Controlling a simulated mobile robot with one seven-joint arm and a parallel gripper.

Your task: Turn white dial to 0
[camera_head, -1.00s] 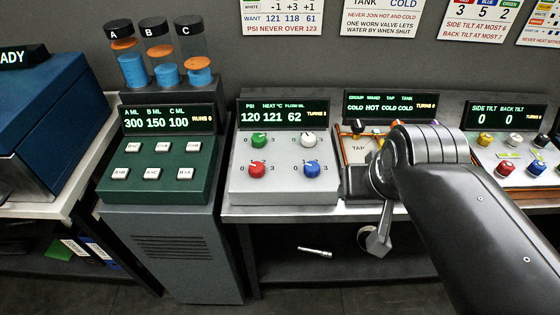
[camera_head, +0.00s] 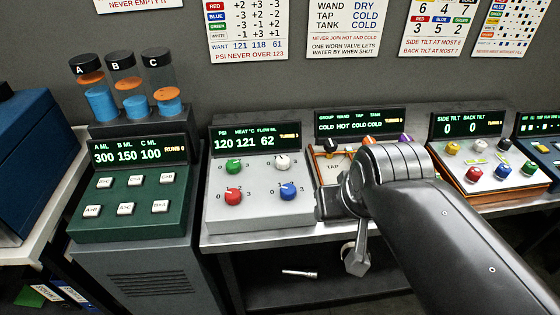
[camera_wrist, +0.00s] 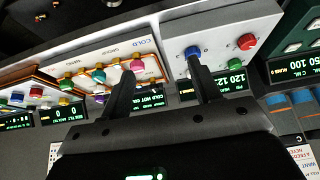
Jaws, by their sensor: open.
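The white dial (camera_head: 283,161) is at the upper right of the grey panel (camera_head: 217,215) in the head view, with small numbers around it. Its exact setting is too small to read. The panel display (camera_head: 255,137) reads PSI 120, heat 121, flow 62. My gripper (camera_wrist: 160,68) is open and empty in the wrist view. One finger overlaps the grey panel near the blue dial (camera_wrist: 192,51), and the other overlaps the valve panel beside it. The white dial is not clearly visible there, perhaps behind a finger. In the head view my arm hides the gripper's fingers.
The grey panel also has green (camera_head: 233,166) and red (camera_head: 233,195) dials. The green button console (camera_head: 75,225) stands left, below tubes of blue liquid. The valve panel (camera_head: 325,172) is right of the grey panel, partly behind my arm. A tilt panel (camera_head: 480,190) stands farther right.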

